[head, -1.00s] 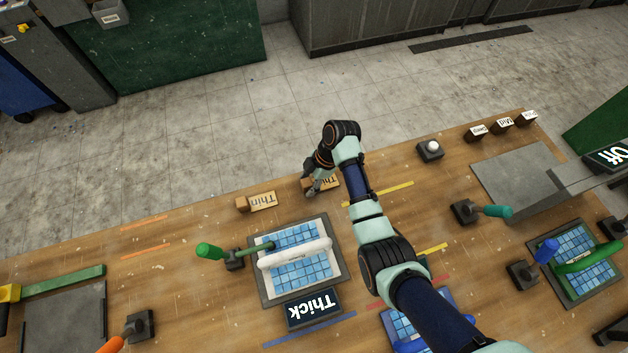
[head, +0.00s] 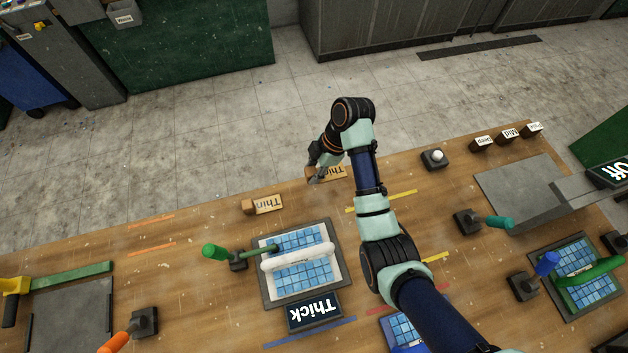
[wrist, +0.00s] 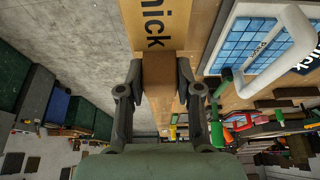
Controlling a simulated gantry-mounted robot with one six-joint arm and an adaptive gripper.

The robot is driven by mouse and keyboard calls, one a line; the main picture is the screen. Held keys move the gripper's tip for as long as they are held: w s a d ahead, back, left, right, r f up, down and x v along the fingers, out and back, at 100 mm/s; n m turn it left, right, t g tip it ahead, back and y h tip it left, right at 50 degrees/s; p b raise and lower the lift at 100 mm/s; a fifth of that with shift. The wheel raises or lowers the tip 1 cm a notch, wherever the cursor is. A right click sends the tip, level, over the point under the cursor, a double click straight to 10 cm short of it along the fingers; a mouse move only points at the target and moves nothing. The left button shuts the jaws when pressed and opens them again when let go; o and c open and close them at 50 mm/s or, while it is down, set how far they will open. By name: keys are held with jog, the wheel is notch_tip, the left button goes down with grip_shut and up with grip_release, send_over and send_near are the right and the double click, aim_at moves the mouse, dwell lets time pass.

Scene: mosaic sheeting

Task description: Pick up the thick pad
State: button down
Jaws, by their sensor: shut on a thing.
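The thick pad (head: 334,173) is a tan plate with dark lettering and a brown block handle, at the table's far edge in the head view. In the wrist view its plate (wrist: 155,25) shows the letters "hick" at the top. My gripper (wrist: 160,78) is shut on the pad's brown block, one finger on each side. In the head view my gripper (head: 314,171) is at the pad's left end, and my arm hides part of the pad. The pad seems raised off the table, but its height is hard to tell.
A similar thin pad (head: 268,204) lies to the left. A framed blue mosaic sheet (head: 300,287) with a white handle sits nearer, beside a green lever (head: 213,252) and a "Thick" display (head: 314,310). A white-topped button (head: 436,155) is to the right.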

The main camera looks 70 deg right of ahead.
aim_at(314, 170)
notch_tip(314, 170, up, 10)
jog(key=p, duration=0.8)
